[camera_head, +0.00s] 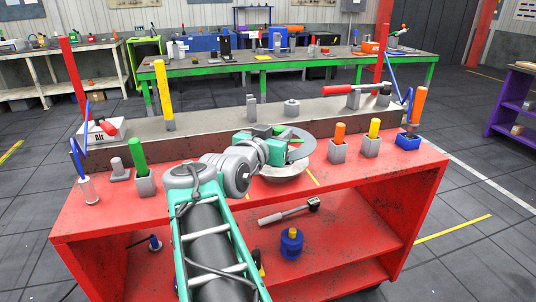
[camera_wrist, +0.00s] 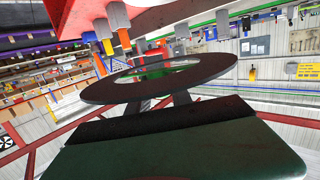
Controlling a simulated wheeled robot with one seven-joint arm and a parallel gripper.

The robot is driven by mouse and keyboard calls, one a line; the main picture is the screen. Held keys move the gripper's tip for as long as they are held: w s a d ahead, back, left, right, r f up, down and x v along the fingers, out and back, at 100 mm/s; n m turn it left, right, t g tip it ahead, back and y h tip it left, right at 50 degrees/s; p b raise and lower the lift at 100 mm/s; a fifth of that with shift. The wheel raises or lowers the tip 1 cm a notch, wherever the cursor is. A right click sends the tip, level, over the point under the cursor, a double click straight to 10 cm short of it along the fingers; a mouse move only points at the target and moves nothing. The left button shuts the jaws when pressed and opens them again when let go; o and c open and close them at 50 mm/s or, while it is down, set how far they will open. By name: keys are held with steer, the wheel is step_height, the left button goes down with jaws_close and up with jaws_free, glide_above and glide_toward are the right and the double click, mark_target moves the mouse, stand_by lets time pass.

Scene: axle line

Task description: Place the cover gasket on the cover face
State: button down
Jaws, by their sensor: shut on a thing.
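My gripper (camera_head: 284,142) is shut on the cover gasket (camera_head: 306,148), a flat dark grey ring, and holds it above the red bench top. In the wrist view the gasket (camera_wrist: 100,92) spreads as a wide ring in front of the gripper (camera_wrist: 160,103), with its opening clear. A round light grey part (camera_head: 285,171), which looks like the cover, sits on the bench just below the gasket. The gasket and gripper partly hide it, so its face is mostly unseen. The gasket appears apart from it, though the gap is hard to judge.
Grey blocks with a green (camera_head: 137,151), an orange (camera_head: 339,132) and a yellow handle (camera_head: 374,128) stand on either side. A blue holder (camera_head: 408,141) is at the right. A raised grey beam (camera_head: 220,122) runs behind. A hammer-like tool (camera_head: 290,212) lies on the lower shelf.

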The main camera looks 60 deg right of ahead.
steer(key=w+d+f, duration=0.2)
steer(key=d+f, duration=0.1)
steer(key=d, duration=0.1)
steer(key=w+d+f, duration=0.1)
steer(key=d+f, duration=0.2)
steer(key=d, duration=0.1)
steer(key=w+d+f, duration=0.2)
steer(key=d+f, duration=0.1)
steer(key=d, duration=0.1)
steer(key=shift+w+f, duration=0.25)
steer(key=shift+w, duration=0.05)
steer(key=shift+d+f, duration=0.15)
steer(key=shift+f, duration=1.5)
steer(key=shift+f, duration=0.1)
steer(key=shift+w+f, duration=0.1)
steer(key=shift+f, duration=0.05)
steer(key=c, duration=1.1)
jaws_free()
steer(key=shift+c, duration=0.2)
